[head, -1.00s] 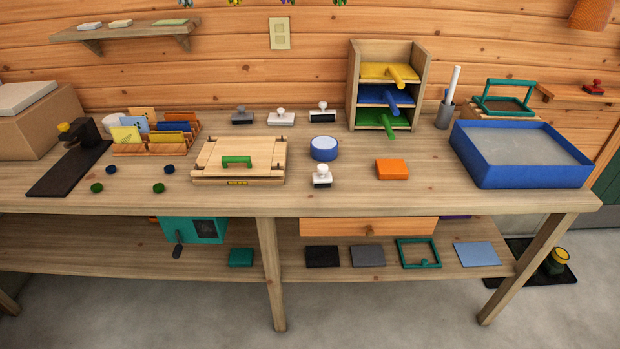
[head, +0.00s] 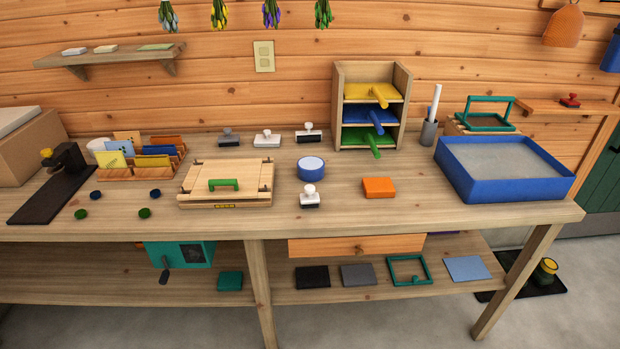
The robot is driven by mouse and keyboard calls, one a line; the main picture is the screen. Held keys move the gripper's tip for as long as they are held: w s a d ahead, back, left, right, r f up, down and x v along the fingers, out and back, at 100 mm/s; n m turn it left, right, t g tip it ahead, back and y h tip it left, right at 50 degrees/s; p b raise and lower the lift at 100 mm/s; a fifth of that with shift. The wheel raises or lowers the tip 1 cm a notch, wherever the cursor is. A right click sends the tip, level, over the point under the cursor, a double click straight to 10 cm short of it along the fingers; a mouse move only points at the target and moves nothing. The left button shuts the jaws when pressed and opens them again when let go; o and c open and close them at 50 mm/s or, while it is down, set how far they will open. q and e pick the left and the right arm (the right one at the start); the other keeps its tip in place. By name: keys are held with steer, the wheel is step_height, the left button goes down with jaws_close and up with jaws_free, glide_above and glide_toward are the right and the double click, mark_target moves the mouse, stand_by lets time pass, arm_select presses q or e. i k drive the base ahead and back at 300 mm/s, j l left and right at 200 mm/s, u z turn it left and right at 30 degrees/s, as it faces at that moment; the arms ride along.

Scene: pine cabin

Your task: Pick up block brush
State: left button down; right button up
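No object is plainly a brush with visible bristles, so I cannot tell for certain which is the block brush. An orange block (head: 378,187) lies flat on the right half of the workbench (head: 330,218). Left of it are a white-handled stamp-like block (head: 310,197) and a round blue tin (head: 311,168). Three more handled blocks stand along the back: a grey one (head: 229,137), a white one (head: 267,138) and a black-and-white one (head: 308,134). Neither gripper is in view.
A wooden press (head: 226,199) with a green handle sits left of centre. A rack (head: 402,82) of coloured handled trays, a grey cup (head: 428,133) and a blue tub (head: 504,190) stand right. The bench's front strip is clear. A drawer (head: 355,246) sits below.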

mark_target(309, 199)
steer(key=u, duration=0.4)
steer(key=i+l+u, duration=0.1)
steer(key=l+u, duration=0.5)
steer(key=u, duration=0.2)
steer(key=l+u, duration=0.35)
